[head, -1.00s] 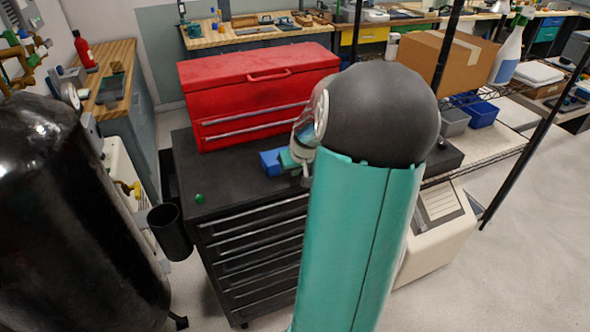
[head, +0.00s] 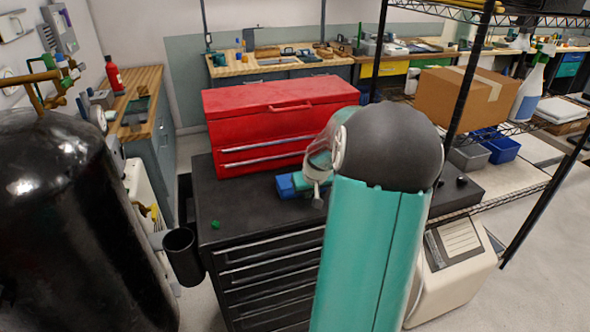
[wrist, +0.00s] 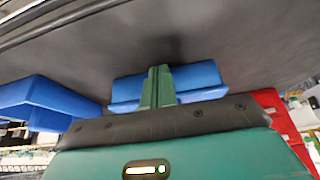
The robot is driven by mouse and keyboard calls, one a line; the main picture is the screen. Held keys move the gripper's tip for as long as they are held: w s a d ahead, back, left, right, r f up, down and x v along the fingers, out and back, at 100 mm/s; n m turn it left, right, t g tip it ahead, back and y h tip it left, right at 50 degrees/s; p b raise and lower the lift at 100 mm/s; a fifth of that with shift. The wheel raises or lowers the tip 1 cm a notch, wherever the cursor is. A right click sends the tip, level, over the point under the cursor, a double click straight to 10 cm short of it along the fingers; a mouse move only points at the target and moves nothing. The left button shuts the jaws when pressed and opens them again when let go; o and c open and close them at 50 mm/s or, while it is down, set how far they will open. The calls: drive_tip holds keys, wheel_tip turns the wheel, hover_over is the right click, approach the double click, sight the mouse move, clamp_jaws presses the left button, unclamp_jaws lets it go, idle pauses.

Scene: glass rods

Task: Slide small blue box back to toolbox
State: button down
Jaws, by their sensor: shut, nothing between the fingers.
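A small blue box (head: 286,186) lies on the black top of a drawer cabinet, in front of the red toolbox (head: 262,160). A small gap of dark top shows between them. My gripper (head: 304,182) is low over the top, just right of the box, partly hidden by my own arm. In the wrist view my green fingers (wrist: 157,86) are shut together and empty, in front of the blue box (wrist: 205,78). They overlap its middle; I cannot tell whether they touch it. The red toolbox (wrist: 270,103) shows at that view's right edge.
A small green ball (head: 215,225) sits at the left front of the black cabinet top (head: 245,212). A black cup (head: 181,257) hangs at the cabinet's left side.

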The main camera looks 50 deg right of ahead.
drive_tip(key=shift+w+d, duration=0.6)
drive_tip(key=shift+w, duration=0.35)
drive_tip(key=shift+w+d, duration=0.6)
drive_tip(key=shift+w, duration=0.4)
drive_tip(key=shift+w+d, duration=0.6)
drive_tip(key=shift+w, duration=0.35)
drive_tip(key=shift+v, duration=3.4)
drive_tip(key=shift+a, duration=0.1)
drive_tip(key=a+r+n, duration=0.2)
drive_tip(key=a+r, duration=0.3)
drive_tip(key=a, duration=0.9)
drive_tip(key=a+r+n, duration=0.1)
drive_tip(key=a+r, duration=0.3)
drive_tip(key=a, duration=0.9)
drive_tip(key=s+a+n+t+y, duration=0.1)
drive_tip(key=s+a+n+y, duration=0.1)
drive_tip(key=s+a, duration=1.2)
drive_tip(key=a+n, duration=0.1)
drive_tip(key=a, duration=0.3)
drive_tip(key=shift+s+a+y, duration=0.2)
drive_tip(key=shift+s+y, duration=0.05)
drive_tip(key=shift+y, duration=0.15)
